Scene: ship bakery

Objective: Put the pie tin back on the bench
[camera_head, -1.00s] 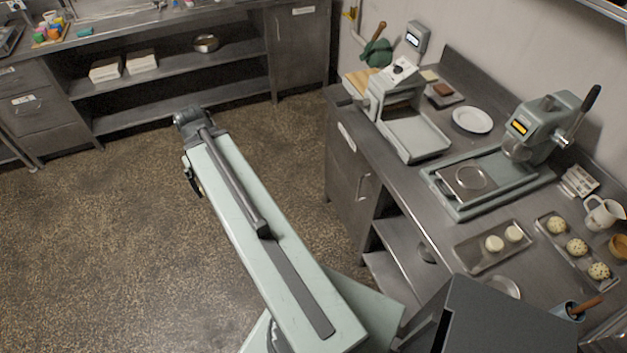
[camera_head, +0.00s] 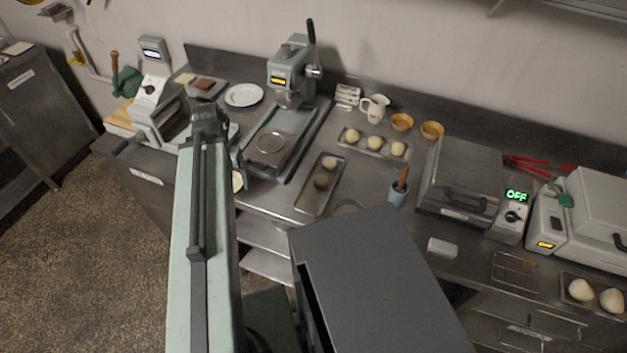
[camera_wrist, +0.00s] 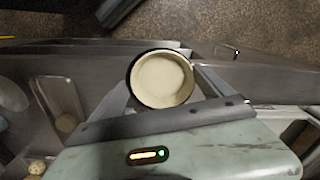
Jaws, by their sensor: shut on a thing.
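The pie tin (camera_wrist: 162,78) is round with a dark rim and a pale cream inside. In the wrist view it sits between the two grey fingers of my gripper (camera_wrist: 165,88), which is shut on it. In the head view part of the tin (camera_head: 238,182) shows beside my arm, near the front edge of the steel bench (camera_head: 366,178), left of the lever press. I cannot tell whether it touches anything below. My arm hides most of my gripper in the head view.
A dough tray (camera_head: 310,202) lies right of the press.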

